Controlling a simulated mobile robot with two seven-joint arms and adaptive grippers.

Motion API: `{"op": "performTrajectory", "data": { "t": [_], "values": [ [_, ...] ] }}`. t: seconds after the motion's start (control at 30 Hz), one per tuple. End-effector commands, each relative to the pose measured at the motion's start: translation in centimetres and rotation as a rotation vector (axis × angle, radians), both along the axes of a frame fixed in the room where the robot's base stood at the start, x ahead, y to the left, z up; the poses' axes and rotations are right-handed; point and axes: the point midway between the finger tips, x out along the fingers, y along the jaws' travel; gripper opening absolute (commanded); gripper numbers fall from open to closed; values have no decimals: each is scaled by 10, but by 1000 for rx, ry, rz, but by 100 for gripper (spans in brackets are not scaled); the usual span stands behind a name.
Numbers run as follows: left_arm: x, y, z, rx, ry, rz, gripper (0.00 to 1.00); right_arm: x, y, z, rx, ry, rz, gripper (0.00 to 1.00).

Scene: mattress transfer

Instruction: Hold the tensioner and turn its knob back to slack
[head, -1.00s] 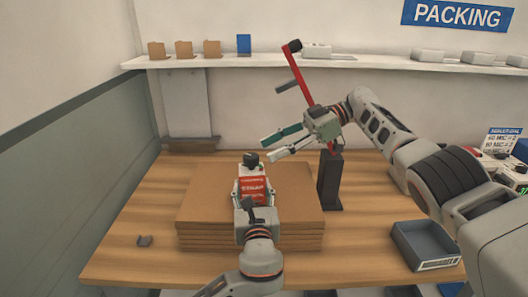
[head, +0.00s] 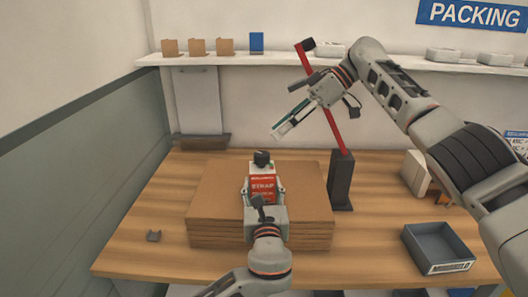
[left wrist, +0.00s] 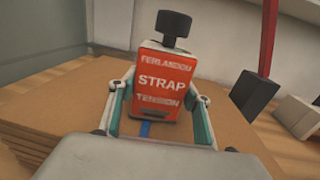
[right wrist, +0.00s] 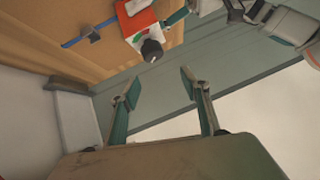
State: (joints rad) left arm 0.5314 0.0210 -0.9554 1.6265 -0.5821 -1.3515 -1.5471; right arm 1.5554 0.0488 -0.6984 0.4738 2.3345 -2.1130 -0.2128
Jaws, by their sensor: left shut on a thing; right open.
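The strap tensioner (head: 262,187) is a red-orange block with white lettering, standing on the stack of brown cardboard. Its black knob (head: 262,158) is on top. My left gripper (head: 264,205) is shut on the tensioner; in the left wrist view its fingers (left wrist: 160,108) clasp the body from both sides. The knob shows clear above them (left wrist: 174,25). My right gripper (head: 278,132) is raised above and behind the tensioner, open and empty. In the right wrist view its fingers (right wrist: 158,95) are apart, and the knob (right wrist: 152,50) is beyond them, untouched. A blue strap (right wrist: 78,42) runs from the tensioner.
The cardboard stack (head: 215,205) lies on a wooden table (head: 165,215). A dark post (head: 341,182) with a red lever (head: 330,118) stands right of the stack. A grey bin (head: 437,248) is at front right.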

Motion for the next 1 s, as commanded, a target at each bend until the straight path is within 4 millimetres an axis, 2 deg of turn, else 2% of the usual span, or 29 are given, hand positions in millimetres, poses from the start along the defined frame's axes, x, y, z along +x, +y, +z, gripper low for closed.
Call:
{"op": "performTrajectory", "data": {
  "t": [0.2, 0.5, 0.73, 1.0],
  "values": [
    [0, 0, 1, 0, -2, 1, 2, -8, 13, 26, -209, 76, -203, 46],
    [0, 0, 1, 0, -2, 1, 2, -25, 29, 47, -424, 131, -561, 46],
    [0, 0, 1, 0, -2, 1, 2, -40, 38, 52, -513, 134, -868, 46],
    [0, 0, 1, 1, -2, 1, 2, -55, 42, 49, -528, 122, -1160, 46]
  ]
}}
